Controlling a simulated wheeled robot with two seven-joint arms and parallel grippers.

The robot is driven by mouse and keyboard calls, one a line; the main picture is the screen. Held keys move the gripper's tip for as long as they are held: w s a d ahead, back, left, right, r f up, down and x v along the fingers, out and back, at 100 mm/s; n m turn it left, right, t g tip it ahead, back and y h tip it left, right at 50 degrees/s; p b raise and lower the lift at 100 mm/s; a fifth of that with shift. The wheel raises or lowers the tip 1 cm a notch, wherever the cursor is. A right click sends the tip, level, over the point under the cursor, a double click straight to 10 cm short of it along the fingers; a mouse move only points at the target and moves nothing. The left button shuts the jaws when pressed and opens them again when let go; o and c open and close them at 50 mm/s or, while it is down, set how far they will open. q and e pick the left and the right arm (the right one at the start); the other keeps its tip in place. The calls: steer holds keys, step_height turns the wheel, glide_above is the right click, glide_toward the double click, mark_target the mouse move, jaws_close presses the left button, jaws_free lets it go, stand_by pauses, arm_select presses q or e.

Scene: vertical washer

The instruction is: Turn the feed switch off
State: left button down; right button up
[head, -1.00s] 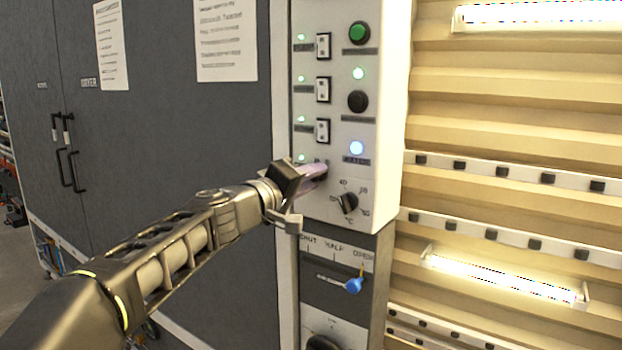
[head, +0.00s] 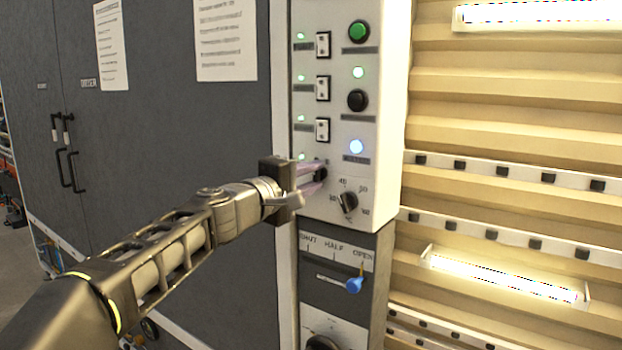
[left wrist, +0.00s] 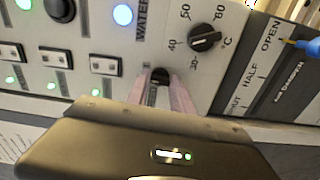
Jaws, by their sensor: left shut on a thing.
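A white control panel (head: 384,120) carries a column of switches with green lamps beside them. My left gripper (head: 320,174) reaches the lowest place in that column, below three white rocker switches. Its pinkish fingers are shut on a small dark switch knob (left wrist: 160,75), seen between the fingertips in the left wrist view. A green lamp (head: 301,156) beside it is lit. The fingers partly cover the knob, and I cannot read its label, so I cannot tell whether it is the feed switch. My right gripper is not in view.
A temperature dial (head: 347,202) sits close to the right of the fingers. A blue-handled lever (head: 354,285) with SHUT, HALF and OPEN marks is below. A green button (head: 359,32) and a black button (head: 358,101) are above. Grey cabinet doors stand at left.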

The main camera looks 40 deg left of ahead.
arm_select(q)
steer(key=n, duration=0.6)
steer(key=shift+n+p, duration=0.3)
steer(key=shift+p, duration=0.05)
stand_by(0.3)
steer(key=c, duration=1.1)
jaws_free()
steer(key=s, duration=0.7)
steer(key=shift+s, duration=0.4)
steer(key=shift+f, duration=0.1)
